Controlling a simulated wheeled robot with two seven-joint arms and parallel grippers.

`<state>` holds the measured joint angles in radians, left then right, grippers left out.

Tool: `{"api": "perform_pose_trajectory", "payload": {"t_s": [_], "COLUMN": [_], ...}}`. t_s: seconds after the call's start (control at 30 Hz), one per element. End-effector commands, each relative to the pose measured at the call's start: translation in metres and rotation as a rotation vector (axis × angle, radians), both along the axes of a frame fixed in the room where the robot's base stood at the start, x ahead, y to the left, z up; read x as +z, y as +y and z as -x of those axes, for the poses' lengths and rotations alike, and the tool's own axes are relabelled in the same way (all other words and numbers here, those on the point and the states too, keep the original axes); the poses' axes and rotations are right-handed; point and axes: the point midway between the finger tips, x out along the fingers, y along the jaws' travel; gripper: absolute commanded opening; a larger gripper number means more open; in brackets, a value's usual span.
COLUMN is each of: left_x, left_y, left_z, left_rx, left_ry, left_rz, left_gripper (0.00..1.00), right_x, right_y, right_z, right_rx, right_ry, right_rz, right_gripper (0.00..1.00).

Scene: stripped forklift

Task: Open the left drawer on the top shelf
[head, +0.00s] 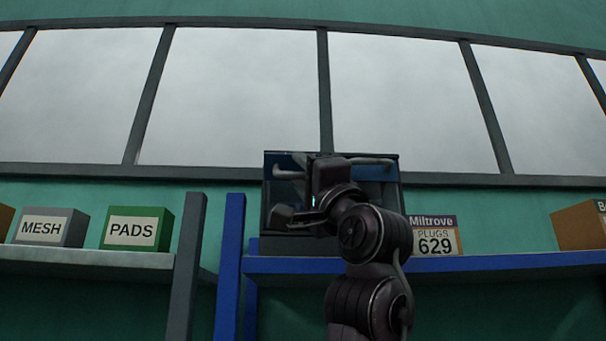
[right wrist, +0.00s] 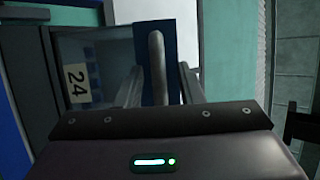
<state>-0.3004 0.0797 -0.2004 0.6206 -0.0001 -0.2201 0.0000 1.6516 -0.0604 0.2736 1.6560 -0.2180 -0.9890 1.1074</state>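A dark, blue-fronted drawer unit (head: 390,195) stands on the blue shelf, partly hidden behind my right arm. Its left drawer (head: 276,160) has a pale bar handle; a second handle shows at the right. My right gripper (head: 286,194) is in front of the left part of the unit. In the right wrist view, the handle (right wrist: 157,60) stands between the two grey fingers of the right gripper (right wrist: 160,90), with gaps on both sides. The fingers look open around it. How far the drawer is out is hard to tell. My left gripper is not in view.
A blue shelf (head: 500,263) carries a box marked Miltrove (head: 435,237) right of the unit and a brown box (head: 578,226). Grey and blue posts stand at the left. Beyond them, a grey shelf (head: 80,257) holds MESH (head: 48,228) and PADS (head: 138,228) boxes.

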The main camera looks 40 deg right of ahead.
Motion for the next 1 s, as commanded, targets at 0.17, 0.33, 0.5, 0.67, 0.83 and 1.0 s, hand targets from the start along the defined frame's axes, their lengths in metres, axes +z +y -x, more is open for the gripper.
{"api": "perform_pose_trajectory", "payload": {"t_s": [0.17, 0.33, 0.5, 0.67, 0.83, 1.0], "left_x": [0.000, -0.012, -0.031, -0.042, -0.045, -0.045], "left_y": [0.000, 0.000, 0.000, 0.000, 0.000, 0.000], "left_z": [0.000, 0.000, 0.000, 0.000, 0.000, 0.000], "left_rx": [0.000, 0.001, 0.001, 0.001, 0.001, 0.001], "left_ry": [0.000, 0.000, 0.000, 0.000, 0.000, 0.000], "left_rz": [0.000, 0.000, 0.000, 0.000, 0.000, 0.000], "left_gripper": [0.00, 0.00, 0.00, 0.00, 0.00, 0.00], "right_x": [0.000, -0.013, -0.035, -0.049, -0.054, -0.053], "right_y": [0.000, 0.000, 0.001, 0.000, 0.000, 0.000], "right_z": [0.000, 0.010, 0.032, 0.050, 0.057, 0.058], "right_rx": [0.000, 0.001, 0.001, 0.001, 0.001, 0.000], "right_ry": [0.000, -0.002, -0.003, -0.003, -0.001, 0.000], "right_rz": [0.000, -0.001, -0.001, -0.001, 0.000, 0.000], "right_gripper": [0.34, 0.34, 0.34, 0.34, 0.34, 0.34]}}
